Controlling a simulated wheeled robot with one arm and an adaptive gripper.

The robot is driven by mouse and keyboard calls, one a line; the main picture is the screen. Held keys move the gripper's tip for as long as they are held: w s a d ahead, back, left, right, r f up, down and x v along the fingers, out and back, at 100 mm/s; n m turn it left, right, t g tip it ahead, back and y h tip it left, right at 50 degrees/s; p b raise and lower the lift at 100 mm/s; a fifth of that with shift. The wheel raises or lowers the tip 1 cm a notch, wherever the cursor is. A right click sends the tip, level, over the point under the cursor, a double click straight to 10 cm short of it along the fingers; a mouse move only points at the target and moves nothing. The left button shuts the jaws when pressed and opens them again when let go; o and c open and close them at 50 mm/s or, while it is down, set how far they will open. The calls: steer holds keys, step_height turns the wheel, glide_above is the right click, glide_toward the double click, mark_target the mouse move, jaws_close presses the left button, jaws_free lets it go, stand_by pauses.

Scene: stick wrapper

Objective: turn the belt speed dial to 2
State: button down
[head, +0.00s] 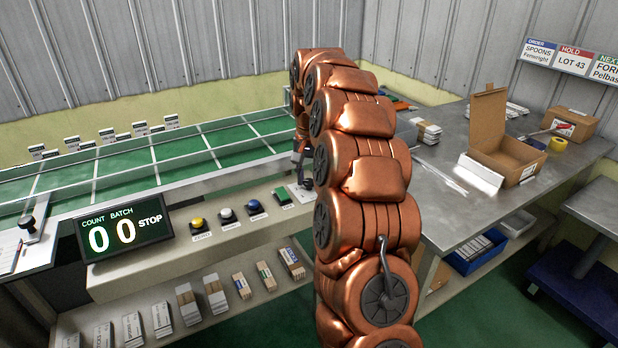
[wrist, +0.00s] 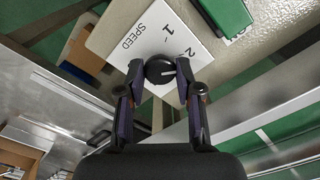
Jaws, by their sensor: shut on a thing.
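The belt speed dial is a round black knob (wrist: 160,71) on a white plate (wrist: 138,36) printed SPEED, with marks 1 and 2, in the wrist view. A short pale pointer line shows on the knob's right side. It does not clearly line up with either number. My gripper (wrist: 160,68) is shut on the dial, one finger on each side. In the head view my arm hides the dial and most of the gripper; only part of the plate (head: 300,194) shows.
The display (head: 125,232) reads 0, 0, STOP. The green belt (head: 150,160) lies behind. An open carton (head: 500,145) stands on the right table.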

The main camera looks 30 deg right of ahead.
mark_target(309, 181)
steer(key=shift+n, duration=0.6)
steer(key=c, duration=0.8)
jaws_free()
steer(key=shift+r, duration=0.15)
step_height(309, 181, up, 7)
steer(key=shift+f, duration=0.2)
steer(key=shift+r, duration=0.3)
